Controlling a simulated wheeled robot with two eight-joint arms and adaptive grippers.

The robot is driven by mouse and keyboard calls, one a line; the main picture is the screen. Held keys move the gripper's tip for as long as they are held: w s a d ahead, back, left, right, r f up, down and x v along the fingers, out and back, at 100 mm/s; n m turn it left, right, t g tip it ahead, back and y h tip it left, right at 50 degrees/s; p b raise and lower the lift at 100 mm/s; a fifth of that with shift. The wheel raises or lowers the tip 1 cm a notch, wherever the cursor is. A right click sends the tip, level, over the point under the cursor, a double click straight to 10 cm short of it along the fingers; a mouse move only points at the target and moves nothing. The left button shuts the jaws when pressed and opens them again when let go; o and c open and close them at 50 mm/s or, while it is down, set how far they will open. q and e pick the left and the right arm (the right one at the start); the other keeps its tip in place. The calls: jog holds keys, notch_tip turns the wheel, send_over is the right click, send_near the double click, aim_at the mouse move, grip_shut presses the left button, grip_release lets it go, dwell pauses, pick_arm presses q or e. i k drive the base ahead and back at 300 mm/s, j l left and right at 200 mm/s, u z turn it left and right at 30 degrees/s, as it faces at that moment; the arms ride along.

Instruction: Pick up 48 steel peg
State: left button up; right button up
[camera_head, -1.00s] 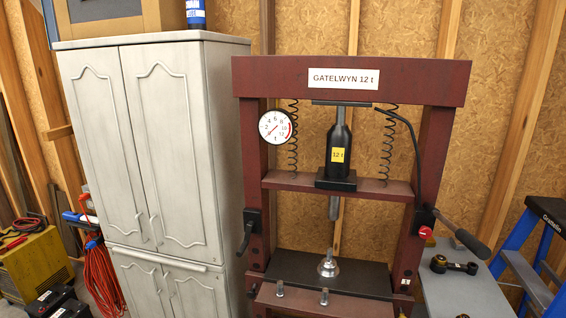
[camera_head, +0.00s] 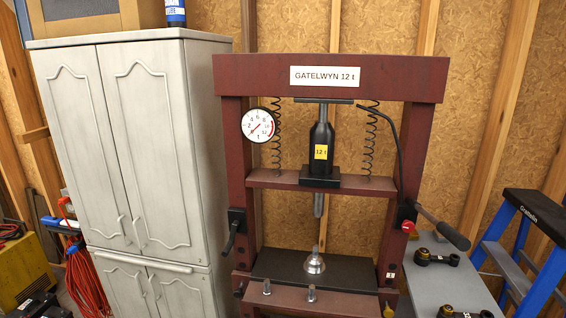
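Two small upright steel pegs stand on the red front beam of the press: a left peg (camera_head: 267,286) and a right peg (camera_head: 312,293). A silver flanged part with a stem (camera_head: 314,263) stands on the black press bed (camera_head: 350,275) behind them, under the ram (camera_head: 318,205). I cannot tell which piece the task's number refers to; no number is readable on them. Neither of my grippers is in view.
The dark red press frame (camera_head: 232,160) stands mid-view, its lever (camera_head: 445,232) sticking out right. A pale cabinet (camera_head: 140,150) is left. A grey bench top (camera_head: 455,285) holds a dark link part (camera_head: 437,257). A blue stepladder (camera_head: 535,250) is far right.

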aim_at(314, 257)
jog(key=i+l, duration=0.15)
jog(key=l, duration=0.15)
jog(key=i+l+u, duration=0.1)
jog(key=l, duration=0.25)
jog(key=i+l+u, duration=0.1)
jog(key=i+l, duration=0.2)
jog(key=l, duration=0.35)
jog(key=i+l+u, duration=0.1)
jog(key=l, duration=0.25)
